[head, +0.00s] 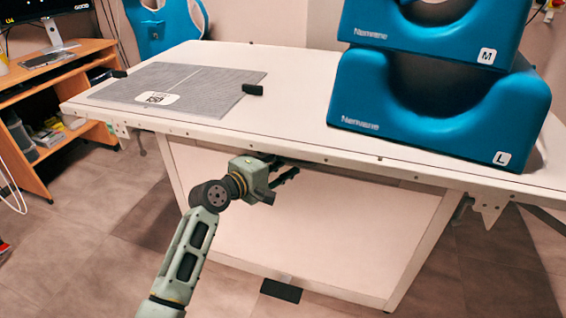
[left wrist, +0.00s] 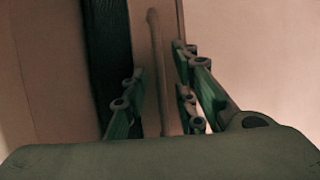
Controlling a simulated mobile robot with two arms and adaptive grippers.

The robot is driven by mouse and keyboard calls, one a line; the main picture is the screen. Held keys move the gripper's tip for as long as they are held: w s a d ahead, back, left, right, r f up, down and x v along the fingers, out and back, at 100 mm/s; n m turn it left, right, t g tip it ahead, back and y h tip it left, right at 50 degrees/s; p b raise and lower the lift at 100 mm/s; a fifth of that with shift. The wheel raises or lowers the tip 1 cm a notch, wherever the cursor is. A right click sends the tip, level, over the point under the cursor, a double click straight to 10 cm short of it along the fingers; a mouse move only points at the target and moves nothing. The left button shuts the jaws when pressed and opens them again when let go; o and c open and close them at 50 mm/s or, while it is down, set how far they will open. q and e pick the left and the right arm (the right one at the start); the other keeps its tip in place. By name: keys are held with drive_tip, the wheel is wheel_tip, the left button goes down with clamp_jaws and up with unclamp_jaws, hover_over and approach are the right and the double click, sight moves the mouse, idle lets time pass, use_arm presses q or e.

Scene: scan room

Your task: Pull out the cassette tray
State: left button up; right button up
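A white table (head: 237,118) with a white body below its top stands in front of me. My left gripper (head: 287,177) is at the table's front edge, just under the top, partly hidden by its own wrist. In the left wrist view its green fingers (left wrist: 158,98) are apart, with a thin pale bar (left wrist: 156,60), which looks like a handle, running between them. I see no clear contact with the bar. The cassette tray itself cannot be made out; the gripper and table edge cover that area. My right gripper is not in view.
A grey mat (head: 190,82) with a label lies on the table's left part. Two blue head rests, L (head: 350,100) and M (head: 380,22), are stacked on the right. A wooden desk (head: 85,58) stands at the left. A dark pedal (head: 281,291) is low on the floor.

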use_arm(q)
clamp_jaws()
drive_tip(key=shift+s, duration=0.1)
idle(0.4)
